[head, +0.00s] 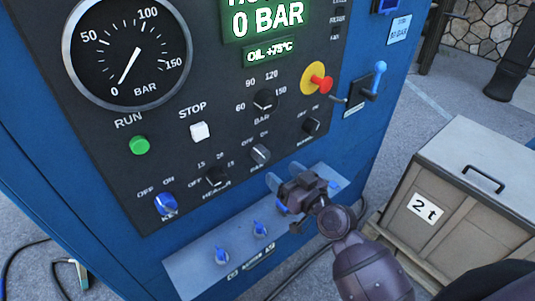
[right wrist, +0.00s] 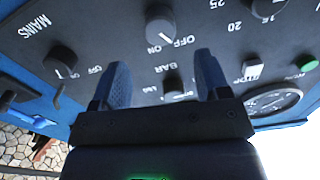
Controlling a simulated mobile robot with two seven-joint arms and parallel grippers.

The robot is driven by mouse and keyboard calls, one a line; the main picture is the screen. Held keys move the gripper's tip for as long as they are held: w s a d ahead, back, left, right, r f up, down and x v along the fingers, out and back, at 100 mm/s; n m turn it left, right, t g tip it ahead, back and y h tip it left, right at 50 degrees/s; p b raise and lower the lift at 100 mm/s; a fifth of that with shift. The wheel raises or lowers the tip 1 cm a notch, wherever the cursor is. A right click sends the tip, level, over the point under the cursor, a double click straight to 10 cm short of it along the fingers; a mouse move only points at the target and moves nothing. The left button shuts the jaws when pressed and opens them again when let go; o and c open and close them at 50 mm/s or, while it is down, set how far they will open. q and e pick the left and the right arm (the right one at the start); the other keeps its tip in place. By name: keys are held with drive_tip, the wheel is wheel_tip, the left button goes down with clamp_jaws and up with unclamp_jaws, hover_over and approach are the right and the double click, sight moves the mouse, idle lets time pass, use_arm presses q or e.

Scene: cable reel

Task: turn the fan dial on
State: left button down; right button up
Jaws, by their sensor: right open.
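The fan dial (head: 260,154) is a dark round knob with a white mark, labelled OFF and ON, on the dark control panel. Its mark seems to point toward OFF. In the right wrist view the fan dial (right wrist: 160,25) lies beyond the fingertips, near the middle line between them. My right gripper (head: 278,193) is below and right of the dial in the head view, apart from it. In the right wrist view its two blue fingers (right wrist: 160,68) are spread with nothing between them. My left gripper is in neither view.
Nearby are the heater dial (head: 216,177), the BAR dial (head: 265,100), the mains dial (head: 311,126) and a red knob (head: 320,83). A lower plate has small blue valves (head: 222,256). A crate marked 2 t (head: 455,180) stands at the right.

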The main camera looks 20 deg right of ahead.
sight(265, 158)
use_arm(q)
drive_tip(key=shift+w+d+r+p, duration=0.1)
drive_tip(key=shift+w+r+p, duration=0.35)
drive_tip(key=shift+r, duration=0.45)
use_arm(e)
drive_tip(key=x, duration=0.8)
drive_tip(key=shift+w+a, duration=0.15)
drive_tip(key=shift+w, duration=0.15)
drive_tip(key=c, duration=0.9)
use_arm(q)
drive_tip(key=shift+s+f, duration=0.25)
